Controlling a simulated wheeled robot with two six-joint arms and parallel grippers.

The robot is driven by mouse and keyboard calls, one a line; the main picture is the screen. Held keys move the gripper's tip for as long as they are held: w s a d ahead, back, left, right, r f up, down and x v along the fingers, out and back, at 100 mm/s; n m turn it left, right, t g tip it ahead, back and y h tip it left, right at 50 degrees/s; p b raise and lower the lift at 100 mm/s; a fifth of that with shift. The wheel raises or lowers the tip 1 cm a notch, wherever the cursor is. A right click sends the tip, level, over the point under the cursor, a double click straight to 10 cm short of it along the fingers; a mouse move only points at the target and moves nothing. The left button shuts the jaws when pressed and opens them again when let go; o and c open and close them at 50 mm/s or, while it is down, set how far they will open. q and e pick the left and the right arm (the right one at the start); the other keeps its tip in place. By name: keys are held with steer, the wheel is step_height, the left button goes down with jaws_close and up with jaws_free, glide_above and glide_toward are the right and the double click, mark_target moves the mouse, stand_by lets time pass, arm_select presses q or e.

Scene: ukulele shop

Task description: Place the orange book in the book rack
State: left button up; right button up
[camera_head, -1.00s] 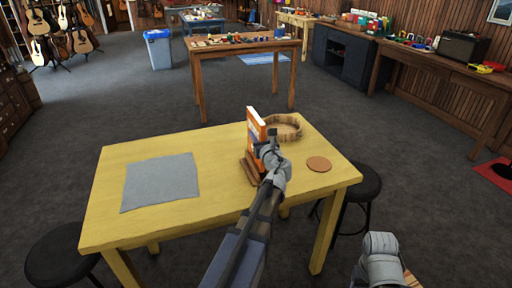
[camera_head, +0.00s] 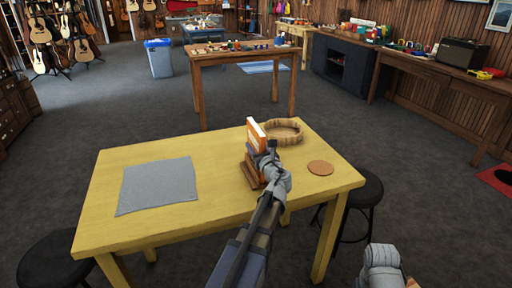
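The orange book (camera_head: 256,135) stands upright with a slight lean over the wooden book rack (camera_head: 251,176) on the yellow table (camera_head: 222,205). A bluish purple patch shows just below its orange part; I cannot tell if that is a second book. My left gripper (camera_head: 270,152) comes from the front and is at the book's right side, seemingly shut on it, with its fingers partly hidden. The book's lower end and its contact with the rack are partly hidden by the hand. My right gripper (camera_head: 382,256) is low at the bottom right, away from the table, its fingers not clearly seen.
A round wooden tray (camera_head: 284,139) is right behind the book. A brown coaster (camera_head: 320,167) lies to the right and a grey cloth (camera_head: 157,185) to the left. Black stools (camera_head: 58,258) stand at the table's sides. The tabletop between cloth and rack is clear.

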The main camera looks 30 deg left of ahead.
arm_select(q)
steer(key=shift+r+p, duration=0.25)
steer(key=shift+p, duration=0.05)
steer(key=v, duration=1.2)
steer(key=shift+f, duration=0.1)
steer(key=s+d+f+n+g+h, duration=0.3)
steer(key=s+d+f+n, duration=0.1)
steer(key=d+f+n, duration=0.3)
steer(key=s+d+f+n+g+h, duration=0.35)
steer(key=d+f+n, duration=0.25)
steer(key=f+n, duration=0.2)
steer(key=s+d+f+n+g+h, duration=0.2)
steer(key=s+d+f+n, duration=0.1)
steer(key=s+d, duration=0.3)
steer(key=s+d+f+n+g+h, duration=0.2)
steer(key=s+d, duration=0.4)
steer(key=d, duration=0.3)
steer(key=shift+s+f+n+g+h, duration=0.15)
steer(key=shift+f+n+g+h, duration=0.3)
steer(key=shift+n+h, duration=0.6)
